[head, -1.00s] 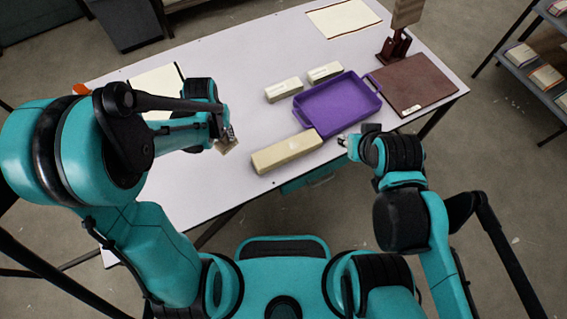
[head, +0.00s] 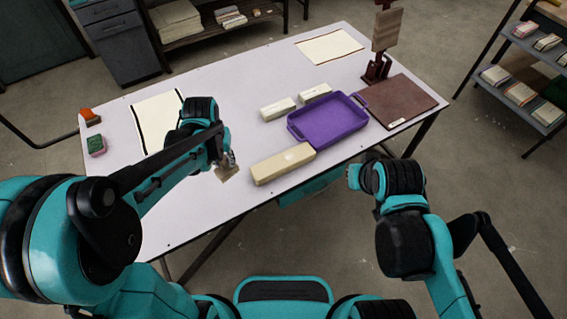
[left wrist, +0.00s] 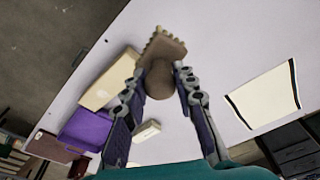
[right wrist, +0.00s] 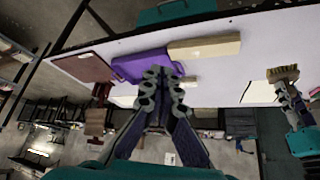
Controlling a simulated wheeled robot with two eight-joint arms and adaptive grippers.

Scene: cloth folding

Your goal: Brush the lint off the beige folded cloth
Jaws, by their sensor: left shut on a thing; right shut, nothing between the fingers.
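The beige folded cloth (head: 283,166) lies as a long flat bundle near the table's front edge, with a pale patch on top. It also shows in the left wrist view (left wrist: 107,84) and right wrist view (right wrist: 205,48). My left gripper (head: 229,162) is shut on a brush (left wrist: 165,48) with a brown wooden body and pale bristles. The brush also shows in the right wrist view (right wrist: 283,73). It is to the left of the cloth, apart from it. My right gripper (right wrist: 160,78) is shut and empty, just off the table's front edge, right of the cloth.
A purple tray (head: 358,103) stands close behind the cloth. Two smaller pale bundles (head: 277,109) (head: 315,92) lie behind it. A brown board (head: 402,86) and stand (head: 376,70) are at right. A bordered sheet (head: 158,118) lies at left. Table between brush and cloth is clear.

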